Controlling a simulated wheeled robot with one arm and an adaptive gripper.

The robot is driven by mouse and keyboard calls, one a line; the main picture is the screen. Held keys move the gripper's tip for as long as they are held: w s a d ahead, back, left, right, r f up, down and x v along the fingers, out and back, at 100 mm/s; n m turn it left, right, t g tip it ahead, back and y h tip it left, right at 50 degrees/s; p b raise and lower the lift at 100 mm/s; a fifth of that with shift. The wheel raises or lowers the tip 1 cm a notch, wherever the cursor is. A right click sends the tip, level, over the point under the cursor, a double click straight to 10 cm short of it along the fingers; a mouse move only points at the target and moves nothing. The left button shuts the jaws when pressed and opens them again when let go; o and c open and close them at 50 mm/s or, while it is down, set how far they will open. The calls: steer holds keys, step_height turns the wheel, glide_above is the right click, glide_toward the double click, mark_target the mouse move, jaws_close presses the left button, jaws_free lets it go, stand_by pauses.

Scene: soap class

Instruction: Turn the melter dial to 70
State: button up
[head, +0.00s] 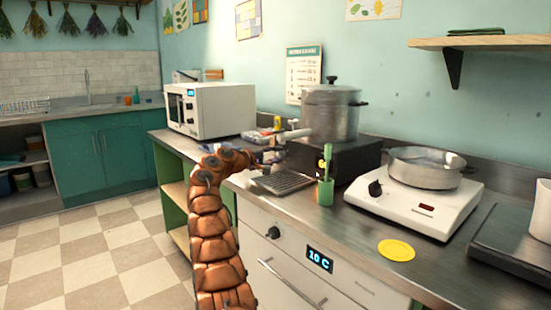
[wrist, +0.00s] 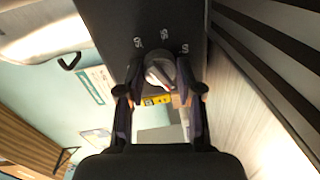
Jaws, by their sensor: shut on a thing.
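The melter (head: 345,158) is a dark box under a large lidded steel pot (head: 332,115) on the counter. In the wrist view its dark panel (wrist: 185,20) carries white numbers, too small and tilted to read surely. The grey melter dial (wrist: 158,68) sits below them, with a small red mark on it. My gripper (wrist: 160,96) has one finger on each side of the dial and is shut on it. In the head view my gripper (head: 272,158) is at the melter's left front, and the dial cannot be made out there.
A green cup (head: 325,193) with a green-handled tool stands close in front of the melter, beside a dark rack (head: 283,181). A white hot plate (head: 420,208) with a steel pan is to the right. A yellow disc (head: 396,250) lies in front. A white microwave (head: 222,110) stands left.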

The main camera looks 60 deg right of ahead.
steer(key=shift+m, duration=0.8)
steer(key=o, duration=1.2)
steer(key=shift+c, duration=0.2)
steer(key=v, duration=1.2)
